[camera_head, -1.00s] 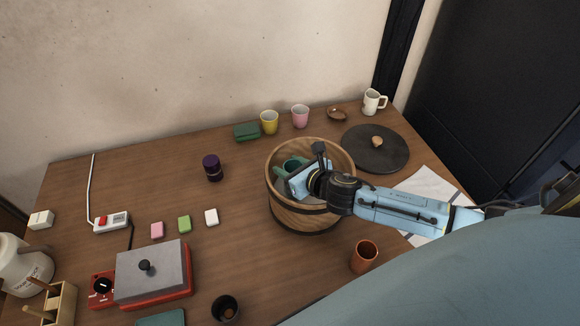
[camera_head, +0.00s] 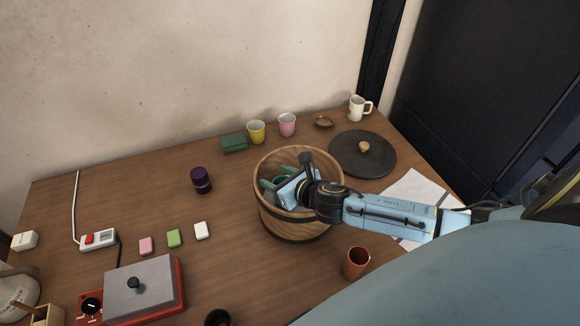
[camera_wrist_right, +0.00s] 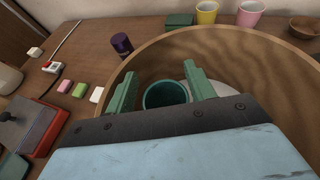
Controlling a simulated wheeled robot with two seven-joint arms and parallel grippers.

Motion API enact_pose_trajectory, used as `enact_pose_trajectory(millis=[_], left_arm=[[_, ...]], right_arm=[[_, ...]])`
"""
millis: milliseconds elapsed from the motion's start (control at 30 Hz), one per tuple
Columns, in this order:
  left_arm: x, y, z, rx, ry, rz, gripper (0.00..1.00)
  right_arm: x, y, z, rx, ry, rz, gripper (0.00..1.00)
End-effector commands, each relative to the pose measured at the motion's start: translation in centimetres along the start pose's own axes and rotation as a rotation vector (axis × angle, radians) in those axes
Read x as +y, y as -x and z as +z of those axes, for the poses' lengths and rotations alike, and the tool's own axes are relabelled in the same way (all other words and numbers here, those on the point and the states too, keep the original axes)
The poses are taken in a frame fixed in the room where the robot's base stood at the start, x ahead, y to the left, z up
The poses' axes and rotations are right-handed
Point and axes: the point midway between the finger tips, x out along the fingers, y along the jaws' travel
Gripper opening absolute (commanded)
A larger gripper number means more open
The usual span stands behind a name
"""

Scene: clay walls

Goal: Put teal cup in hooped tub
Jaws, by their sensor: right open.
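The hooped tub (camera_head: 292,223) is a round wooden bucket with dark hoops, standing on the table. My right gripper (camera_head: 277,182) reaches into its mouth from the right, with green fingers pointing down inside. In the right wrist view, the teal cup (camera_wrist_right: 165,96) is inside the tub (camera_wrist_right: 240,45), between the two spread fingers of the gripper (camera_wrist_right: 160,72). The fingers are open, with the cup apart from at least the left one. The cup's lower part is hidden by the gripper body. My left gripper is out of view.
A copper cup (camera_head: 356,263) stands right in front of the tub. A dark round lid (camera_head: 362,155) lies to its right. Yellow (camera_head: 256,132) and pink (camera_head: 287,125) cups stand behind. A purple jar (camera_head: 201,180) stands left, with clear table around it.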

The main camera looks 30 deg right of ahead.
Motion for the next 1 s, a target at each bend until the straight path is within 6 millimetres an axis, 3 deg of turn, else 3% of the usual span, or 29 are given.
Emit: enact_pose_trajectory(millis=[67, 400, 600, 1000], left_arm=[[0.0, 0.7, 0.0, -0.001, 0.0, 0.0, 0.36], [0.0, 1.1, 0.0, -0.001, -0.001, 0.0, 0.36], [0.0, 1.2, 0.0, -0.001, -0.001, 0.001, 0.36], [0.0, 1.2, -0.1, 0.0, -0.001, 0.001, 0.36]], right_arm=[[0.0, 0.7, 0.9, -0.001, 0.002, 0.001, 0.54], [-0.1, 7.7, 0.5, 0.002, 0.003, 0.001, 0.54], [-0.1, 10.7, 0.6, 0.0, 0.002, -0.001, 0.54], [-0.1, 12.3, 0.7, -0.003, 0.001, -0.002, 0.54]])
